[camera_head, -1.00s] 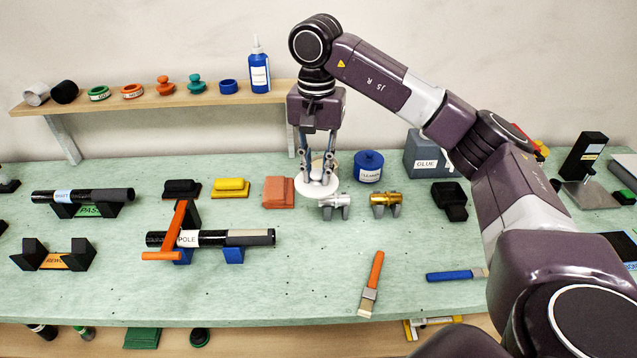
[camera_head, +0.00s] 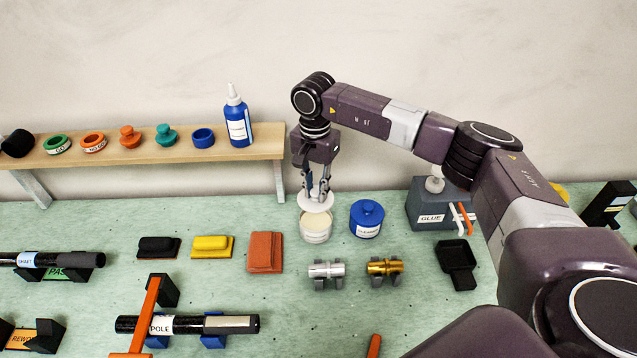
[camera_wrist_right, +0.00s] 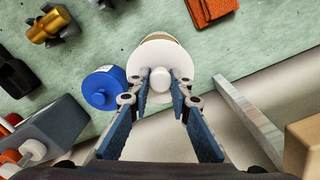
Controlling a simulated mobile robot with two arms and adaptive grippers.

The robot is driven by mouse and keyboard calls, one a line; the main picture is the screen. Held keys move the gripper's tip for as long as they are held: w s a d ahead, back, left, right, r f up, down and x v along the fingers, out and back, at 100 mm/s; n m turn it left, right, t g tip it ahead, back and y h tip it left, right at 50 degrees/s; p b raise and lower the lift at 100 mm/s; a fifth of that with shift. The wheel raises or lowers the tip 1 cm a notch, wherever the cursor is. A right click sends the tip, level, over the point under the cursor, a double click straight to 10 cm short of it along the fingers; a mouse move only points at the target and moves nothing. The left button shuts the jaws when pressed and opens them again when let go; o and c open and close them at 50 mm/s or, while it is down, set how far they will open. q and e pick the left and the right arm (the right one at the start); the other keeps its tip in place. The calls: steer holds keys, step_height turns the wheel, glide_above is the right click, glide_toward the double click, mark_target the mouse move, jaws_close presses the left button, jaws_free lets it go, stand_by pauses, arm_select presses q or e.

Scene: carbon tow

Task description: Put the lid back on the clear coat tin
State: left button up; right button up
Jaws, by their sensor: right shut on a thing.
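The clear coat tin (camera_head: 315,232) stands open on the green bench, with its pale contents showing. My right gripper (camera_head: 318,192) is shut on the knob of a white round lid (camera_head: 314,204). The lid is just behind and above the tin, apart from its rim or nearly so; the exact gap is hard to tell. In the right wrist view the lid (camera_wrist_right: 159,66) with its knob (camera_wrist_right: 159,79) sits between the fingers and covers most of the tin (camera_wrist_right: 158,36). My left gripper is not in view.
A blue lidded tin (camera_head: 366,220) stands close to the right of the open tin. A silver fitting (camera_head: 326,270) and a brass fitting (camera_head: 384,267) sit in front. The shelf (camera_head: 270,142) and its bracket (camera_head: 279,184) are behind left. A grey glue box (camera_head: 425,208) is farther right.

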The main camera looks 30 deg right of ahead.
steer(key=shift+s+a+f, duration=0.1)
steer(key=shift+s+f, duration=0.05)
steer(key=shift+f, duration=0.1)
steer(key=shift+s+f, duration=0.1)
steer(key=shift+f, duration=0.1)
steer(key=shift+f+b, duration=0.4)
steer(key=shift+b, duration=0.05)
step_height(320, 180, down, 4)
steer(key=shift+r+b, duration=0.2)
steer(key=shift+b, duration=0.85)
steer(key=shift+f, duration=0.2)
steer(key=shift+f+b, duration=0.2)
steer(key=shift+b, duration=0.15)
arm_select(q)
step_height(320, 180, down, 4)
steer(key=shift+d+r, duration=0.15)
